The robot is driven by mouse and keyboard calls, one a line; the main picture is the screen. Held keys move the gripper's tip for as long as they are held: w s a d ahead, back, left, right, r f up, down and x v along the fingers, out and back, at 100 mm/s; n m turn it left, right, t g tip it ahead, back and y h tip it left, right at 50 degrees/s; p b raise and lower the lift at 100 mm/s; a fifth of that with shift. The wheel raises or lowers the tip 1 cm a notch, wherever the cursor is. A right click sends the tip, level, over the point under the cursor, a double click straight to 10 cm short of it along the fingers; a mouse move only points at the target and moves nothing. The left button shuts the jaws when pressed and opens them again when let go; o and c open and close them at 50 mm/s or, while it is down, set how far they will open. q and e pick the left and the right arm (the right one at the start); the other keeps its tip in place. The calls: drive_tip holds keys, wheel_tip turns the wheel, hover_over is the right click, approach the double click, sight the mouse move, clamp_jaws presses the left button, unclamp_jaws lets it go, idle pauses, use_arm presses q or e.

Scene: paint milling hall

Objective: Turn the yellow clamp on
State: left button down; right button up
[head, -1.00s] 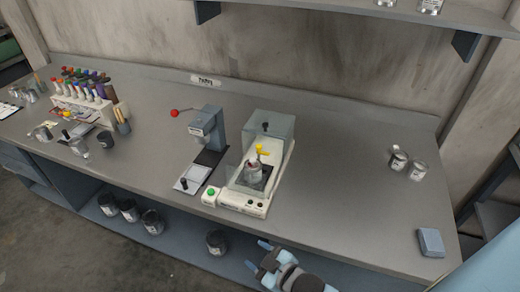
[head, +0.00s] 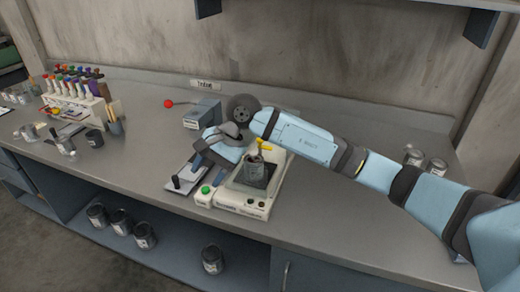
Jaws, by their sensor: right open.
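The yellow clamp (head: 264,143) shows as a small yellow piece above a grey can (head: 256,172). The can stands on the dark plate of a cream machine (head: 240,207) with a green button at its front left. My right gripper (head: 206,166) is open, left of the clamp and apart from it in the picture. It hangs over the left side of the machine and the grey press stand beside it. My right arm hides the clear box at the machine's back. My left gripper is out of view.
A grey press (head: 202,112) with a red-knobbed lever stands behind my right gripper. Small cans (head: 435,167) stand at the right, partly behind my arm. More cans (head: 144,236) are on the lower shelf.

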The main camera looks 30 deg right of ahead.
sight(260, 140)
drive_tip(key=w+d+r+h, duration=0.1)
drive_tip(key=d, duration=0.2)
drive_tip(key=w+d+r+n+t+h+b, duration=0.1)
drive_tip(key=w+d+h, duration=0.1)
drive_tip(key=d, duration=0.1)
drive_tip(key=w+d+r+t+h+b, duration=0.1)
drive_tip(key=w+d+h, duration=0.1)
drive_tip(key=d, duration=0.1)
drive_tip(key=shift+d+n, duration=0.15)
drive_tip(key=shift+n, duration=0.25)
drive_tip(key=w+d+r+t+h+b, duration=0.1)
drive_tip(key=w+d+r+h, duration=0.1)
drive_tip(key=d+r+h, duration=0.45)
drive_tip(key=shift+n+y, duration=0.3)
drive_tip(key=shift+y, duration=0.65)
drive_tip(key=x, duration=1.4)
drive_tip(key=shift+d+f+b, duration=0.3)
drive_tip(key=shift+d+b, duration=0.05)
drive_tip(key=shift+d, duration=0.1)
drive_tip(key=c, duration=0.9)
